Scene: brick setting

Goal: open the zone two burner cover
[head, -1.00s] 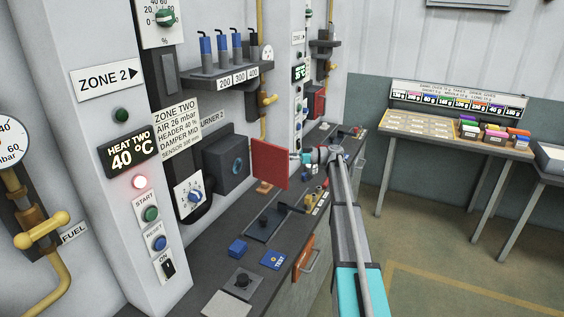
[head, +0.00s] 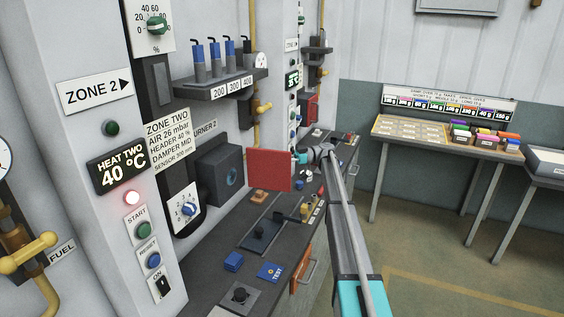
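The zone two burner (head: 222,170) is a dark box on the wall, partly under the "BURNER 2" label (head: 205,127). Its round blue-tinted port (head: 232,176) is uncovered. A flat red plate (head: 269,169), which looks like its cover, stands out from the wall to the right of the box, swung away from the port. Its hinge cannot be made out. My gripper (head: 301,157) is at the plate's upper right edge, small and partly hidden. I cannot tell whether it touches or grips the plate, or whether its fingers are open.
A shelf with several blue-topped cylinders (head: 214,50) is above the burner. A table with coloured blocks (head: 450,140) stands right; the floor (head: 440,265) between is clear.

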